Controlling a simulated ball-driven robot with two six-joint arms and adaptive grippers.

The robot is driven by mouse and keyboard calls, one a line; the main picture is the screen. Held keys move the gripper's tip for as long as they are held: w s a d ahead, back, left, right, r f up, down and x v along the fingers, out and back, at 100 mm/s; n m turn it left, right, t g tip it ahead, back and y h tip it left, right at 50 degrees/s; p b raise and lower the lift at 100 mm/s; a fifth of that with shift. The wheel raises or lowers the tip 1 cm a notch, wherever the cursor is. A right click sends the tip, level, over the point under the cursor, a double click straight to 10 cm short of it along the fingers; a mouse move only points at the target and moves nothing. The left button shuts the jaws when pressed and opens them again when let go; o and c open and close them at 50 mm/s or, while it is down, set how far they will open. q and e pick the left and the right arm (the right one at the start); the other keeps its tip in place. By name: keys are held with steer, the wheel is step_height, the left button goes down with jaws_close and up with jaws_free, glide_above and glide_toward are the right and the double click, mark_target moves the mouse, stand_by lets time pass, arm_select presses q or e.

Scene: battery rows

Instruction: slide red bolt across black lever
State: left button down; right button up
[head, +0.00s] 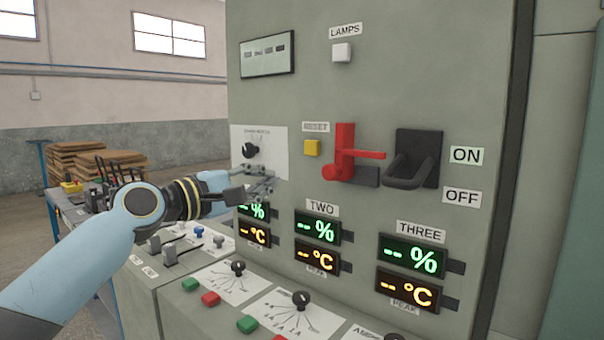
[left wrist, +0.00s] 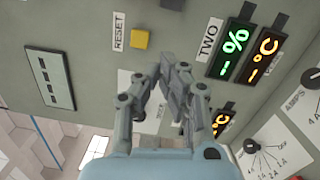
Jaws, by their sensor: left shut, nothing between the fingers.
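The red bolt (head: 345,155) is on the upright grey panel, a tall red piece with a red bar pointing right. The bar's tip ends just short of the black lever's plate. The black lever (head: 418,160) is right of the bolt, its looped handle hanging low and toward the lower left, beside the ON and OFF labels. My left gripper (head: 268,182) is in front of the panel, left of and below the bolt, apart from it. In the left wrist view its fingers (left wrist: 182,82) are together and empty. The bolt and lever are out of that view. My right gripper is not in view.
A yellow RESET button (head: 312,148) is just left of the bolt. A black knob (head: 250,150) is on a white plate behind my gripper. Lit displays (head: 318,228) are below. A sloped desk with knobs (head: 301,299) and coloured buttons juts out underneath.

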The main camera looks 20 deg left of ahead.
mark_target(334, 176)
arm_select(q)
steer(key=w+d+p, duration=0.2)
steer(key=w+d, duration=0.2)
steer(key=d, duration=0.2)
steer(key=shift+r, duration=0.35)
steer(key=d+p, duration=0.1)
steer(key=s+d, duration=0.1)
steer(key=d, duration=0.1)
steer(key=s+d+p, duration=0.1)
steer(key=d, duration=0.1)
steer(key=shift+d+p, duration=0.2)
steer(key=shift+p, duration=0.1)
